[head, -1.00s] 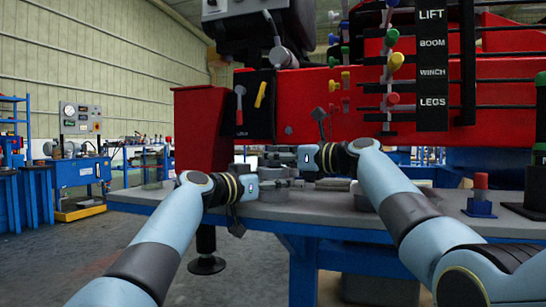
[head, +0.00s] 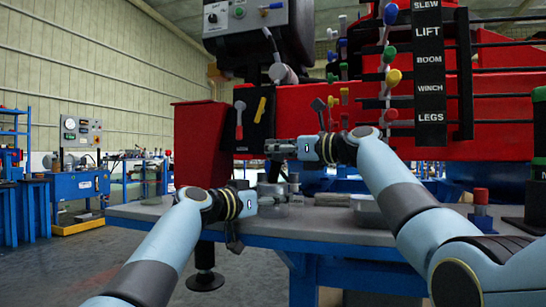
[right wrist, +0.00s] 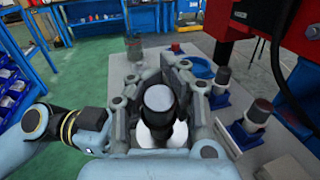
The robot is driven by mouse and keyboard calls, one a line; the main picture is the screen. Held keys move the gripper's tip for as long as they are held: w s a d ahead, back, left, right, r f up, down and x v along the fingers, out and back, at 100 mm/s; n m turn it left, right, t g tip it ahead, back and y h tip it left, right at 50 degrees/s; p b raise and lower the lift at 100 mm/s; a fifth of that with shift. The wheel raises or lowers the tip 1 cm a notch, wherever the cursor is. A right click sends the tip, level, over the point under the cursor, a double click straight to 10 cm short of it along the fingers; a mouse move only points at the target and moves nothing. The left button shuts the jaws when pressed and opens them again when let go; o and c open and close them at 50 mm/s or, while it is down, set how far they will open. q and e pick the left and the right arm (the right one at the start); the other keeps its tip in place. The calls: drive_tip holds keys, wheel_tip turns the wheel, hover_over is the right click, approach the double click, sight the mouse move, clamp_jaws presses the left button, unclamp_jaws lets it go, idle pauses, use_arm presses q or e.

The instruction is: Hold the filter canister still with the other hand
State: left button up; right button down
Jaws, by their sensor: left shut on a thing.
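My left gripper (head: 268,199) is low over the table's front edge, shut on the filter canister (head: 272,188). The canister is small and blurred, partly hidden by the grippers. My right gripper (head: 276,148) is higher, above the canister and apart from my left gripper. In the right wrist view my right gripper (right wrist: 160,78) has its fingers spread, with a dark cylinder (right wrist: 158,99) between them and a pale round part (right wrist: 162,134) below it. Gaps show beside the cylinder. My left gripper (right wrist: 96,130) comes in from the left there, its tips hidden.
The grey tabletop (head: 325,221) has a blue frame. A red-capped part in a blue holder (head: 480,213) stands on the right. The red crane body (head: 205,135) with coloured levers rises behind. A glass jar (right wrist: 134,46) stands on the bench.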

use_arm(q)
drive_tip(key=shift+d, duration=0.1)
use_arm(e)
drive_tip(key=shift+r, duration=1.4)
use_arm(q)
drive_tip(key=o, duration=1.7)
drive_tip(key=shift+c, duration=0.2)
drive_tip(key=shift+o, duration=0.2)
drive_tip(key=shift+s, duration=0.1)
